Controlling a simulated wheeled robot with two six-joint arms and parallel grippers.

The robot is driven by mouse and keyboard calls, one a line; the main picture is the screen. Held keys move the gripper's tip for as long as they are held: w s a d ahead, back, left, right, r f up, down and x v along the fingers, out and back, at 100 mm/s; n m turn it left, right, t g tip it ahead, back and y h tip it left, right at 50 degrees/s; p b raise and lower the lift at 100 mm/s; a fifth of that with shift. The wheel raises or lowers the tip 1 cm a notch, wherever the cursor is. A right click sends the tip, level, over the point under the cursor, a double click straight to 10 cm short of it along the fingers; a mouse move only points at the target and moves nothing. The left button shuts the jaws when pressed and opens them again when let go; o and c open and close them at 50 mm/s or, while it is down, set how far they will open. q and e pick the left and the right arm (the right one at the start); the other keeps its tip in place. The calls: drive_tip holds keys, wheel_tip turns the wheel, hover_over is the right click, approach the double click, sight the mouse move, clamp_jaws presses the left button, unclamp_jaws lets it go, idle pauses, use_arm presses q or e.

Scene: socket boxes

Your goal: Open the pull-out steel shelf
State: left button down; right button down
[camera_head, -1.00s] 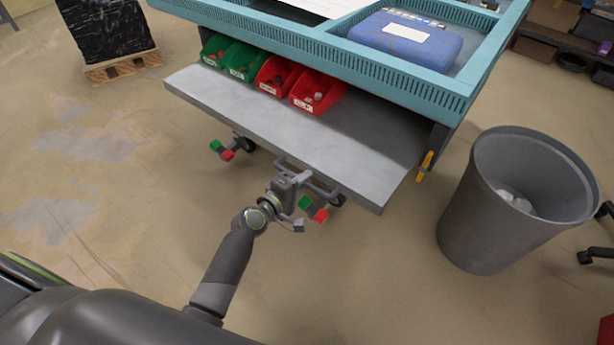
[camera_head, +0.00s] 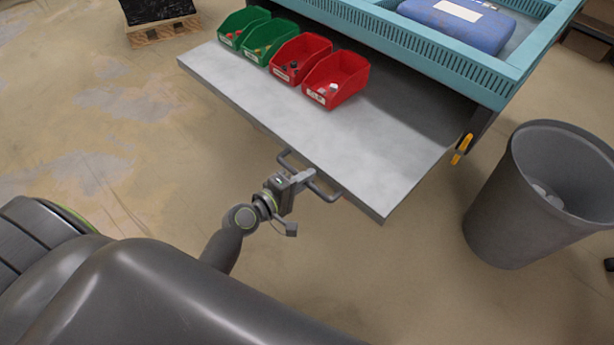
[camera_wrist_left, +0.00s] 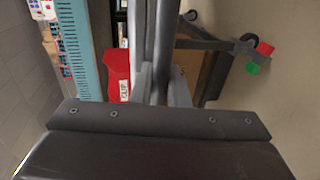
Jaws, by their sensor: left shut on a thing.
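The pull-out steel shelf (camera_head: 340,155) is a grey sheet that sticks well out from under the blue-green cart top (camera_head: 430,58). Its bar handle (camera_head: 327,194) is on the front edge. My left gripper (camera_head: 300,182) is shut on this handle, with the arm coming from below. In the left wrist view the gripper's fingers (camera_wrist_left: 160,85) close around the bar, and the shelf shows edge-on. My right gripper does not show in either view.
Two green bins (camera_head: 256,37) and two red bins (camera_head: 318,72) with small parts stand on the shelf. A grey waste bin (camera_head: 515,195) stands to the right. A pallet (camera_head: 163,30) lies at the back left. The floor at left is clear.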

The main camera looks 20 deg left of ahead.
use_arm(q)
drive_tip(key=c, duration=1.5)
unclamp_jaws()
drive_tip(key=shift+o, duration=0.2)
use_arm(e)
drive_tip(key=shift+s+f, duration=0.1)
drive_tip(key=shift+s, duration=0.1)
use_arm(q)
drive_tip(key=shift+s, duration=0.1)
